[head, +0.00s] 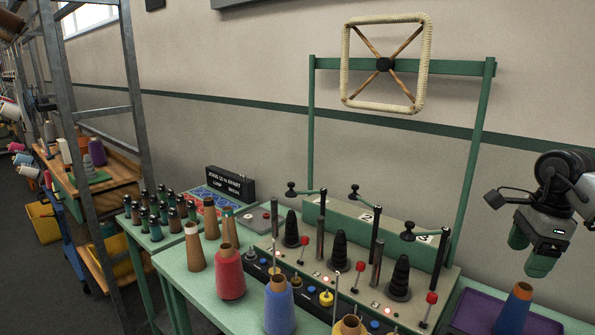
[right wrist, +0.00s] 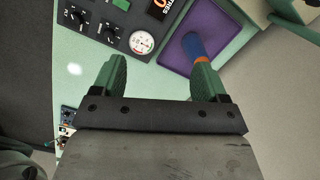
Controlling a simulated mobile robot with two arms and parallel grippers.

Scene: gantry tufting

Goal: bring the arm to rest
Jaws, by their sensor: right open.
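My right gripper (head: 529,252) is at the right side of the head view, raised above the purple tray (head: 470,312). Its two green fingers are apart with nothing between them. In the right wrist view the gripper (right wrist: 162,78) also shows open and empty, pointing down at the bench. A blue cone with an orange band and brown tip (head: 515,308) stands on the tray, below the gripper and apart from it. The cone shows near the right finger in the right wrist view (right wrist: 194,46). My left arm and gripper are not in view.
A green bench holds a winding panel with black cones (head: 338,255), levers and red knobs. Red (head: 230,273) and blue (head: 279,305) thread cones stand in front. A green post frame (head: 484,150) rises behind. A metal rack (head: 135,100) stands left. Bare wall lies behind the gripper.

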